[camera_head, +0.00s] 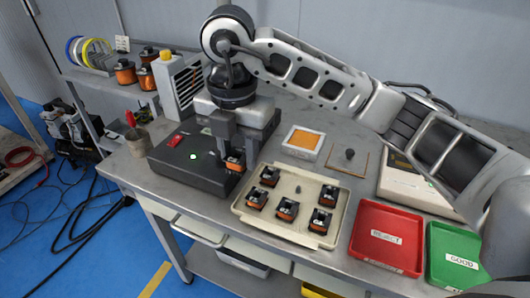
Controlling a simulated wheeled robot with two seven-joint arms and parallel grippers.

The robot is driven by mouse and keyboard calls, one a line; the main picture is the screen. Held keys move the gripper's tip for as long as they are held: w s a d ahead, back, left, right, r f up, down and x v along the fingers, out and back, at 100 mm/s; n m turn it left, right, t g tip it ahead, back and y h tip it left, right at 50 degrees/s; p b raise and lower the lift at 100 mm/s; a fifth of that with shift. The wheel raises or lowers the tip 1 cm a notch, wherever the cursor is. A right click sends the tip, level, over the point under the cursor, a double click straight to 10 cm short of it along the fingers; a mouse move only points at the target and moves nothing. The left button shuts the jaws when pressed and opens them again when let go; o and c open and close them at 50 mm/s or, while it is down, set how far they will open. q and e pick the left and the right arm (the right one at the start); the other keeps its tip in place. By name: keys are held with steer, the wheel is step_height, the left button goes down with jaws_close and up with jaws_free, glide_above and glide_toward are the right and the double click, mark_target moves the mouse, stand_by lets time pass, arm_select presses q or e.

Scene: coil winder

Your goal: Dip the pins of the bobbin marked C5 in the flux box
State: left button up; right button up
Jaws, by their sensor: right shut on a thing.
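My right gripper (231,150) points down at the right end of a black machine box (188,166) with a lit green button. It is shut on a black and copper-orange bobbin (235,163). I cannot tell whether the bobbin touches the machine, and its marking is too small to read. Its pins are hidden. A white square box with an orange inside (303,139), possibly the flux box, stands apart to the right of the gripper. A cream tray (252,218) in front holds several similar bobbins; I cannot read C5 on any. My left gripper is out of view.
A red REJECT bin (386,237) and a green GOOD bin (455,256) stand at the front right. A metal cup (138,142) stands at the left table edge. My right arm spans the back.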

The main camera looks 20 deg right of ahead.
steer(key=shift+a+r, duration=0.2)
steer(key=shift+a, duration=0.3)
